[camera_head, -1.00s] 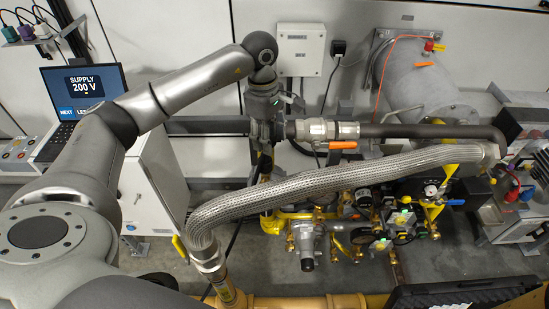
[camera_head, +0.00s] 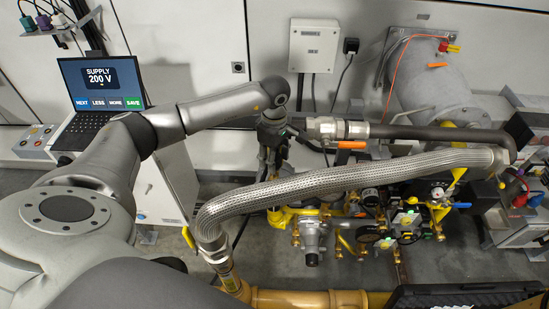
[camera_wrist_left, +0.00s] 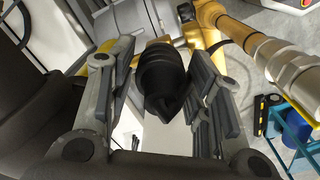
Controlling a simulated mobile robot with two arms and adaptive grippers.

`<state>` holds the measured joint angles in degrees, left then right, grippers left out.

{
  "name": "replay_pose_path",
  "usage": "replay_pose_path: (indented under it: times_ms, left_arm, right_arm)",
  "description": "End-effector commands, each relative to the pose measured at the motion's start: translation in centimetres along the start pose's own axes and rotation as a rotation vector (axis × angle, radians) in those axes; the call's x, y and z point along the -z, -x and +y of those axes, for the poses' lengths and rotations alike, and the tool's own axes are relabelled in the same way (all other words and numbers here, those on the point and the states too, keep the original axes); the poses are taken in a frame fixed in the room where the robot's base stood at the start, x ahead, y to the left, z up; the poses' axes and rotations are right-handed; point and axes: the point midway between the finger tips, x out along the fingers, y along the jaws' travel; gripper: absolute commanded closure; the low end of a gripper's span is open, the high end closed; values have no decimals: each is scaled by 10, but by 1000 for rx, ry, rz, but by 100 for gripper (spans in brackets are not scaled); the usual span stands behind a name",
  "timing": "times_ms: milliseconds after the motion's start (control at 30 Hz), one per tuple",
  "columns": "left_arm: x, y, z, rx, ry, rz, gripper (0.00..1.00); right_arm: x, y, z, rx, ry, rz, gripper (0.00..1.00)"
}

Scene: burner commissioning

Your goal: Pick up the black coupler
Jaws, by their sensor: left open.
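A black ribbed piece with a tapered end, which looks like the black coupler (camera_wrist_left: 164,75), sits between the two fingers of my left gripper (camera_wrist_left: 160,58) in the left wrist view. The fingers stand apart on either side of it, and I cannot tell if either touches it. In the head view my left gripper (camera_head: 272,150) points down beside the left end of the grey pipe and valve. The coupler cannot be made out clearly there, hidden by or blending with the dark gripper. My right gripper is not in view.
A braided metal hose (camera_head: 340,182) arches just right of my left gripper. An orange-handled valve (camera_head: 338,130) and a dark pipe (camera_head: 430,133) lie close by. Yellow pipework (camera_head: 300,300) runs below. A laptop (camera_head: 100,90) and a white cabinet (camera_head: 172,185) stand to the left.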

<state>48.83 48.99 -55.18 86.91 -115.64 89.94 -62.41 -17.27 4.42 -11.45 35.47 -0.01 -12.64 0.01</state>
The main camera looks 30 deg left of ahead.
Motion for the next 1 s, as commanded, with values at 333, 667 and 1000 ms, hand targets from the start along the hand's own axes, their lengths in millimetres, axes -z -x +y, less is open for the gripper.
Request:
replay_pose_path:
  times_ms: [333,667,1000]
  left_arm:
    - [0,-1,0,0,-1,0,70]
    - [0,-1,0,-1,-1,0,95]
    - [0,34,2,-8,-2,0,95]
  right_arm:
    - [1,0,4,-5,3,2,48]
    - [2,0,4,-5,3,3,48]
    - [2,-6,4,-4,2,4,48]
